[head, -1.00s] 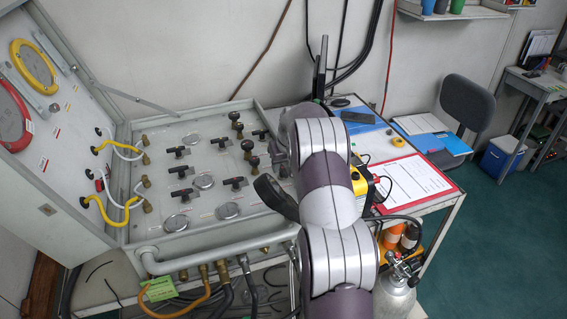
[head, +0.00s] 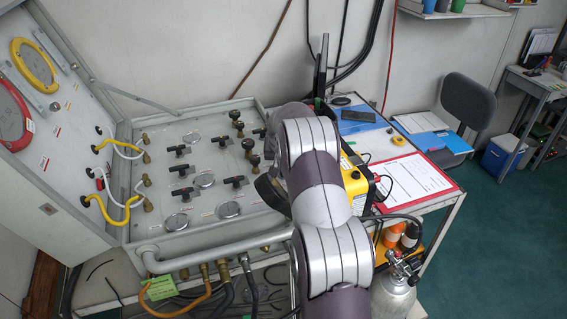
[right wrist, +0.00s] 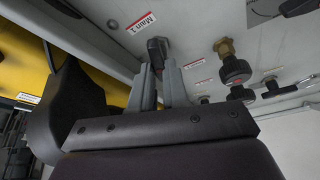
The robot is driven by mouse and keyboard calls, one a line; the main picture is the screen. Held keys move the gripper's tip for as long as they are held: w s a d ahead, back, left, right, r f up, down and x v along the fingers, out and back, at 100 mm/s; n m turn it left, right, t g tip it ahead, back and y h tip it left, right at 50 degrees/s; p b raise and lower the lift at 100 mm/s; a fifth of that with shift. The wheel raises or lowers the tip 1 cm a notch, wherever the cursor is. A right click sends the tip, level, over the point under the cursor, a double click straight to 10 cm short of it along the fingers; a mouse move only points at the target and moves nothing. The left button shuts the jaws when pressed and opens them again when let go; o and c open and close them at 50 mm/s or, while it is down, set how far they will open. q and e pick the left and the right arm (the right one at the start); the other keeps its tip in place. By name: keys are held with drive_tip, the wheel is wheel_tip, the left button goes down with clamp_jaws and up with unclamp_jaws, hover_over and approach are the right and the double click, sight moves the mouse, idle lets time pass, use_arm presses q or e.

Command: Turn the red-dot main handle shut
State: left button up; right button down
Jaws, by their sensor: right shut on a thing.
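In the right wrist view a black handle (right wrist: 157,48) sits on the grey panel just below a red-edged white label (right wrist: 141,24) that reads Main and a numeral I cannot read surely. My right gripper (right wrist: 157,66) is shut on this handle, one grey finger on each side of it. No red dot shows on the visible part of the handle. In the head view my own right arm covers the fingertips and this handle. The air panel (head: 150,238) lies open on the left. My left gripper is in neither view.
Black T-handles (head: 236,182), round gauges (head: 228,210) and black knobs (head: 253,161) stand on the panel left of my arm. A yellow case (head: 354,183) and a red-edged clipboard (head: 412,182) are to the right. Another black knob (right wrist: 236,70) is close right of my gripper.

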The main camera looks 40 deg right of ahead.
drive_tip(key=shift+w+a+f+m+h+b, duration=0.1)
drive_tip(key=shift+m+h+b, duration=0.3)
drive_tip(key=shift+m, duration=0.6)
drive_tip(key=shift+w+m+g, duration=0.1)
drive_tip(key=shift+m+g, duration=0.4)
drive_tip(key=shift+m, duration=0.4)
drive_tip(key=shift+r+m, duration=0.2)
drive_tip(key=shift+m, duration=0.2)
drive_tip(key=shift+r+m+g+h, duration=0.1)
drive_tip(key=shift+m+g+h, duration=0.2)
drive_tip(key=shift+m, duration=0.2)
drive_tip(key=m+g+p, duration=0.1)
drive_tip(key=m+p, duration=0.1)
drive_tip(key=p, duration=0.2)
drive_tip(key=m+p, duration=0.2)
drive_tip(key=p, duration=0.3)
drive_tip(key=shift+w+r+g, duration=0.15)
drive_tip(key=shift+r+g, duration=0.05)
drive_tip(key=shift+g, duration=0.2)
drive_tip(key=shift+f+m+p, duration=0.25)
drive_tip(key=shift+m+p, duration=0.25)
drive_tip(key=shift+p, duration=0.4)
drive_tip(key=c, duration=1.1)
unclamp_jaws()
drive_tip(key=shift+f, duration=0.1)
